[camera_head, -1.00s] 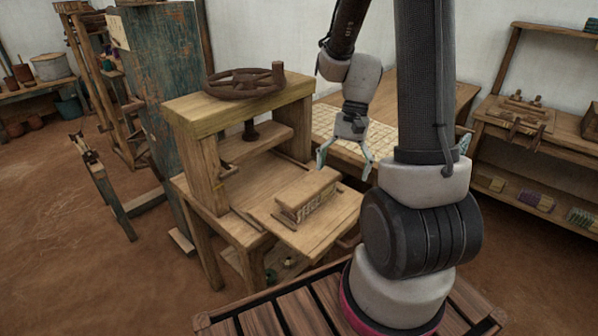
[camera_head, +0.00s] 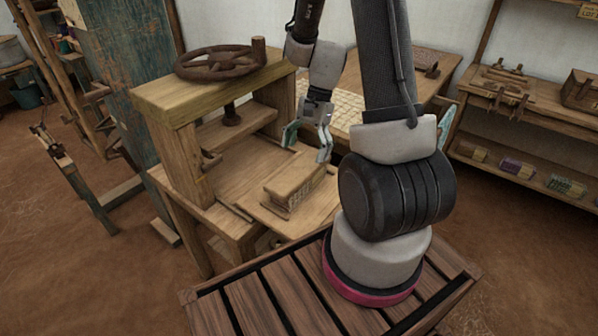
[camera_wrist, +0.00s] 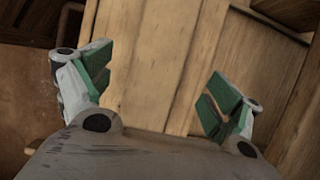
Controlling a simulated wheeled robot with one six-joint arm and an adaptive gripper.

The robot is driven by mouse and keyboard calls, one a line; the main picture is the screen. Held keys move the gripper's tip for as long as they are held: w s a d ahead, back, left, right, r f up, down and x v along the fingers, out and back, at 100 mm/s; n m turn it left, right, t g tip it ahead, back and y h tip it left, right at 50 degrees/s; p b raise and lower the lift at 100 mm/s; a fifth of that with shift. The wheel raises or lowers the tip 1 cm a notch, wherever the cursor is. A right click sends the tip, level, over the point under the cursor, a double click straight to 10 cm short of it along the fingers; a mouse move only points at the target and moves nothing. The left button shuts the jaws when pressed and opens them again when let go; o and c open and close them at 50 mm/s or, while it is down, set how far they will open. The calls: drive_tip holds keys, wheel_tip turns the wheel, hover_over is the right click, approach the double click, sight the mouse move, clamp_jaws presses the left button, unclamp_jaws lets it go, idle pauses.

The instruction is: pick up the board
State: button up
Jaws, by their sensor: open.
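The board (camera_head: 290,172) is a flat pale wooden piece. In the head view it lies on top of a small block-like stack on the press's front shelf. My gripper (camera_head: 308,145) is open and empty, just above the board's far right end, with its fingers pointing down. In the wrist view, pale wood that looks like the board (camera_wrist: 155,50) lies below and between the green-padded fingertips of my gripper (camera_wrist: 158,84). I cannot tell whether the fingers reach down beside its edges.
The wooden press (camera_head: 160,100) with its rusty handwheel (camera_head: 222,62) stands just left of my gripper. A table with a pale gridded surface (camera_head: 345,108) is behind. A shelf unit (camera_head: 505,125) with tools stands at right.

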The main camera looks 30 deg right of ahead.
sight(301, 168)
drive_tip(key=x, duration=0.4)
drive_tip(key=shift+s+f, duration=0.1)
drive_tip(key=shift+f, duration=0.05)
drive_tip(key=c, duration=1.2)
